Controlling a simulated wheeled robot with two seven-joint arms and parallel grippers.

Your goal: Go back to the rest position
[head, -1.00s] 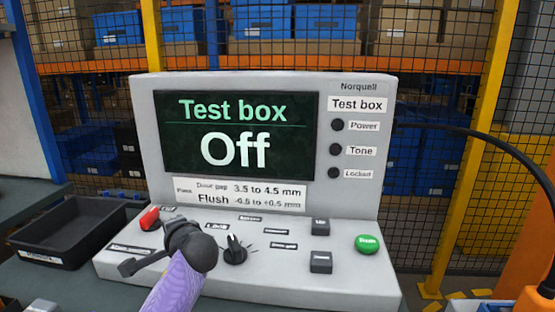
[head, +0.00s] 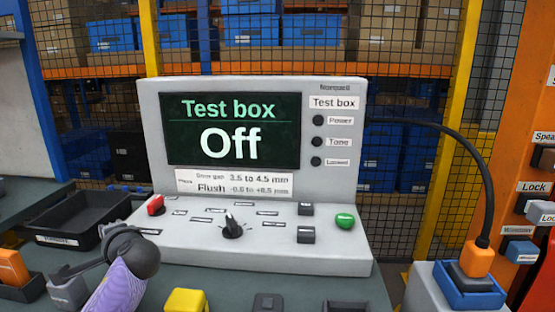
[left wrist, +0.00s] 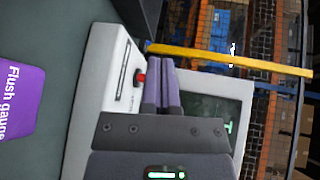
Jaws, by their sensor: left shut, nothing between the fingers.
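My left gripper (head: 130,250) shows in the head view at the lower left, in front of the test box's left end and apart from its screen. Its fingertips are hard to make out there. In the left wrist view its two purple-grey fingers (left wrist: 162,62) lie together, shut and empty. The grey test box (head: 330,245) stands on the bench, and its screen (head: 232,130) reads "Test box Off". A red switch (head: 156,205), a black knob (head: 231,227) and a green button (head: 345,221) sit on its sloped panel. My right gripper is in neither view.
A black tray (head: 62,240) stands left of the box. An orange block (head: 13,267) and a yellow block (head: 187,301) are near the front. An orange plug (head: 477,260) with a black cable is at right. A purple "Flush gauge" label (left wrist: 18,102) lies on the bench.

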